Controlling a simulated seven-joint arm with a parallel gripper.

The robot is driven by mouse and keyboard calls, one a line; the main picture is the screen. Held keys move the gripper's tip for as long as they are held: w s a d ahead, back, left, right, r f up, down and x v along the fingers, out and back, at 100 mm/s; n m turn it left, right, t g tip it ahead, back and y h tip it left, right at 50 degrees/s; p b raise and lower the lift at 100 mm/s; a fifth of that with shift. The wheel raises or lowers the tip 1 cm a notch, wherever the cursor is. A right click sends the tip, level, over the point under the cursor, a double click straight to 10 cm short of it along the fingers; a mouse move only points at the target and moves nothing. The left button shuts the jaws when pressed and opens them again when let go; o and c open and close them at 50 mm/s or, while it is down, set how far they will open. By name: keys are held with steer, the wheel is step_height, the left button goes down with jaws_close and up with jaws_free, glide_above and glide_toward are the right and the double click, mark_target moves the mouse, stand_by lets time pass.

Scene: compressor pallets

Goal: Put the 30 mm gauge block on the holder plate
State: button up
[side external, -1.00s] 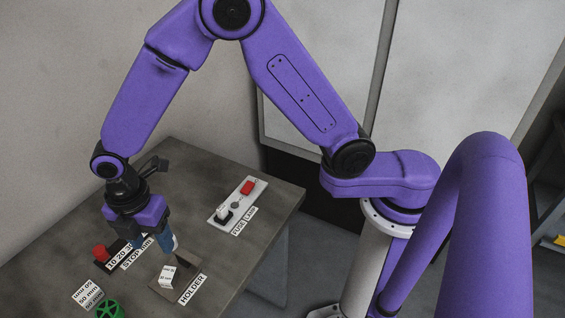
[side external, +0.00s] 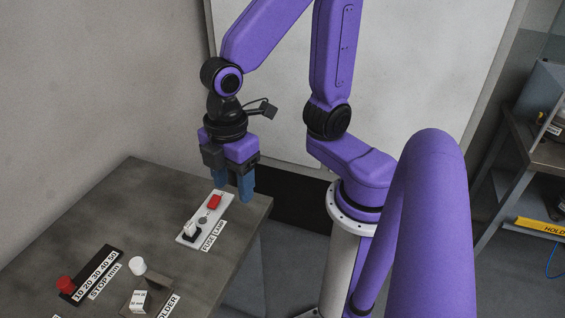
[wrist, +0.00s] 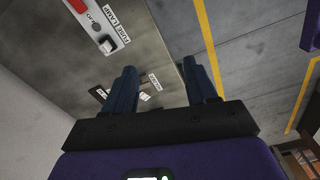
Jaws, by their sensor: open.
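In the side view, a small white block (side external: 139,300) with black lettering stands on the brown holder plate (side external: 155,299) at the bottom of the picture. Its lettering is too small to read for sure. The HOLDER label lies along the plate's right edge. My gripper (side external: 232,193) is open and empty, pointing down near the table's far right corner, beyond the fuse and lamp panel and well away from the holder. In the wrist view, the two blue fingers of my gripper (wrist: 158,68) are apart with nothing held between them.
A white panel (side external: 184,240) carries a red lamp (side external: 214,202) and a white-topped fuse switch. A dark stop scale (side external: 107,262) has a red knob (side external: 66,284) at its near end. A white cylinder (side external: 138,265) stands behind the holder. The table's left back is clear.

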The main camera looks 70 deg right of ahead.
steer(key=s+d+m, duration=0.2)
steer(key=s+d, duration=0.5)
steer(key=shift+r, duration=0.4)
stand_by(0.8)
